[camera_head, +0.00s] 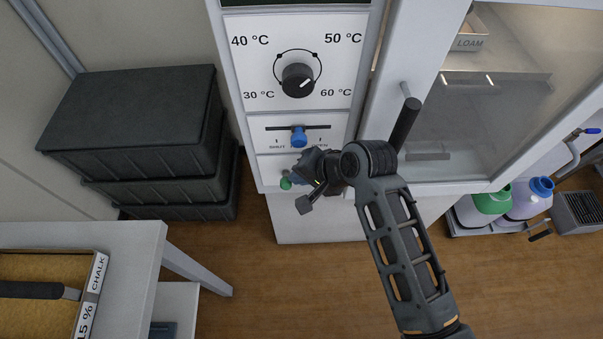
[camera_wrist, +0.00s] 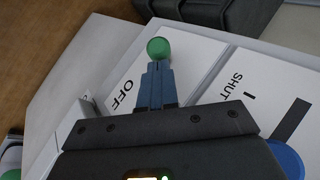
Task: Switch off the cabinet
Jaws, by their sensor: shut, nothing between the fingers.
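The white cabinet (camera_head: 320,229) stands in the middle of the head view. A green knob (camera_head: 285,184) sits low on its front panel, just left of my gripper (camera_head: 294,178). In the wrist view the green knob (camera_wrist: 158,46) appears right at the tips of my gripper (camera_wrist: 158,68), beside the OFF label (camera_wrist: 122,95). My gripper is shut with nothing between its fingers. I cannot tell whether the tips touch the knob. The rest of the switch panel is hidden behind my gripper and wrist.
Above are a blue slider knob (camera_head: 299,138) with a SHUT label and a black temperature dial (camera_head: 298,80). A door handle (camera_head: 404,122) is close to my wrist. Black crates (camera_head: 140,125) stand left, a table (camera_head: 130,239) lower left, bottles (camera_head: 490,201) right. Floor between is clear.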

